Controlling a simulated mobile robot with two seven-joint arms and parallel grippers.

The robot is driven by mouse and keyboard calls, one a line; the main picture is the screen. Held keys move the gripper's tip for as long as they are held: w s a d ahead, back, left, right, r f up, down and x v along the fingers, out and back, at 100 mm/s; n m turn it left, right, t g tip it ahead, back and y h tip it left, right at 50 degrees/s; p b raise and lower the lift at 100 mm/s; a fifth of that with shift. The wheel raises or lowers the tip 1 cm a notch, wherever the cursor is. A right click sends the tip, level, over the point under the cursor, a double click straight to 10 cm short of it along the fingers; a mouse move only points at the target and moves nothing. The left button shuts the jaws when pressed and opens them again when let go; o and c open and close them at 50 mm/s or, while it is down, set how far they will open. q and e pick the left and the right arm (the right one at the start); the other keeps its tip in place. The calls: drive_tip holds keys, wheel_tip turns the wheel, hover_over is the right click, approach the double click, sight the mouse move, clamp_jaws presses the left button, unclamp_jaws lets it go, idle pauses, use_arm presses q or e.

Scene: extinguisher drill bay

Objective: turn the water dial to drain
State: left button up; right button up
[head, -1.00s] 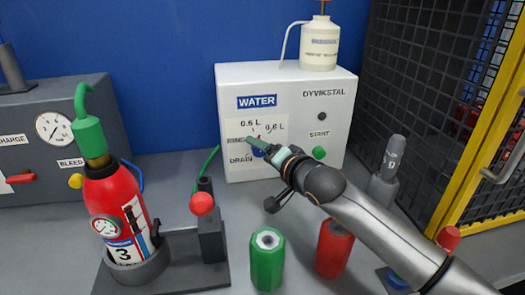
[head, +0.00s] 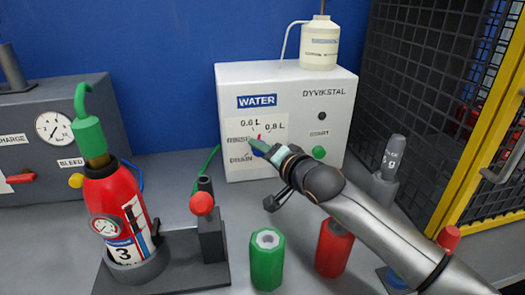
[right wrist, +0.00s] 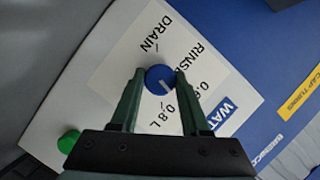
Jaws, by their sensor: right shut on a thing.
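The blue water dial (right wrist: 160,78) is on a white label panel, with its pale line towards the lower right in the right wrist view, roughly between the 0.6 L and 0.8 L marks. The DRAIN label (right wrist: 160,25) is at the upper left there, away from that line. My right gripper (right wrist: 159,74) is shut on the dial, one finger on each side. In the head view my right gripper (head: 264,147) covers most of the dial on the white WATER box (head: 190,0). My left gripper is not in view.
A green button (head: 319,152) is right of the dial. A red extinguisher (head: 117,210) stands at left. Green (head: 267,262) and red (head: 333,250) cylinders stand below my right arm. A yellow-framed mesh cage (head: 460,190) is at right.

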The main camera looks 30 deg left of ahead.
clamp_jaws()
use_arm(q)
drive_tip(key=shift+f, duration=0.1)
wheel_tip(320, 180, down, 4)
drive_tip(key=b, duration=0.5)
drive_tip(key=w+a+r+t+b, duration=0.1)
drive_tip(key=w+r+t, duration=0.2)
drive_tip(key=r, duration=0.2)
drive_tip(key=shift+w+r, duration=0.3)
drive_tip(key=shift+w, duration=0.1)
use_arm(e)
drive_tip(key=shift+a+r+n+t+h, duration=0.1)
drive_tip(key=shift+n+t+h, duration=0.2)
drive_tip(key=shift+n+h, duration=0.7)
drive_tip(key=shift+n+t+h, duration=0.3)
drive_tip(key=shift+n+h, duration=0.2)
drive_tip(key=shift+n, duration=1)
